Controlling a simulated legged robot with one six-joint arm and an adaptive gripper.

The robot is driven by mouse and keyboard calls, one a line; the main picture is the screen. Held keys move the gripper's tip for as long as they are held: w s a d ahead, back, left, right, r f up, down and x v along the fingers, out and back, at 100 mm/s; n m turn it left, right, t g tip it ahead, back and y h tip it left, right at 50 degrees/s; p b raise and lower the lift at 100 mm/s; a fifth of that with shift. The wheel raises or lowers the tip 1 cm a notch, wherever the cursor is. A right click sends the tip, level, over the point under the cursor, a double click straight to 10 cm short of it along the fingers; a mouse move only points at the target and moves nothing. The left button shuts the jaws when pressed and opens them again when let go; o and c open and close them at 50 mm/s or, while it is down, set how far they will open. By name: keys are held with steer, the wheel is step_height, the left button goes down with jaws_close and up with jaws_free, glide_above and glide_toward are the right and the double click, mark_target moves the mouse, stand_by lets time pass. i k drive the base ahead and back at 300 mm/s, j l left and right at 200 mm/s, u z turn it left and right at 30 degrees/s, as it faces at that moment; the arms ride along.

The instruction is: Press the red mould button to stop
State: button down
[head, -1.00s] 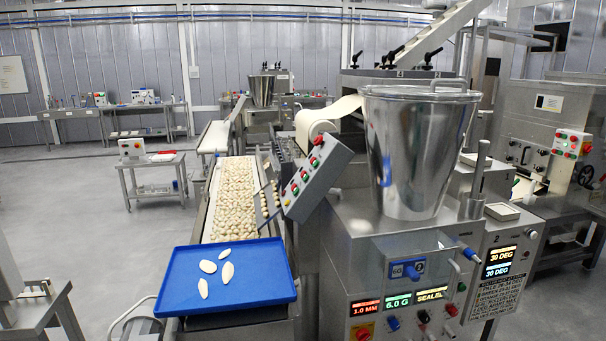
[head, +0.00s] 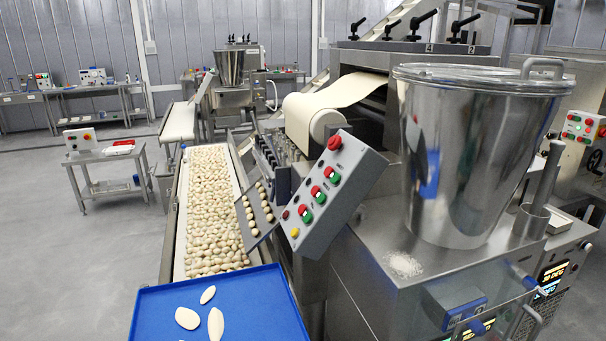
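A tilted grey control box (head: 352,178) stands beside the conveyor, its button face turned toward me. A large red button (head: 335,142) sits at its top end. Below it run several red and green pairs, including an upper red button (head: 329,172), a middle red button (head: 315,190) and a lower red button (head: 302,210). A yellow button (head: 295,232) is at the lower end. The labels are too small to read, so I cannot tell which red button is the mould one. My gripper is not in view.
A steel hopper (head: 470,150) stands on the machine right of the box. A blue tray (head: 262,300) with flat pale pieces is at the front. The conveyor (head: 184,215) carries filled pasta. A dough sheet (head: 345,97) feeds over a roller. Open floor (head: 80,270) lies left.

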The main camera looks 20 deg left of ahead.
mark_target(316, 189)
steer(key=i+j, duration=0.3)
steer(key=j, duration=0.15)
steer(key=i+j+z, duration=0.1)
steer(key=i+j, duration=0.25)
steer(key=j, duration=0.1)
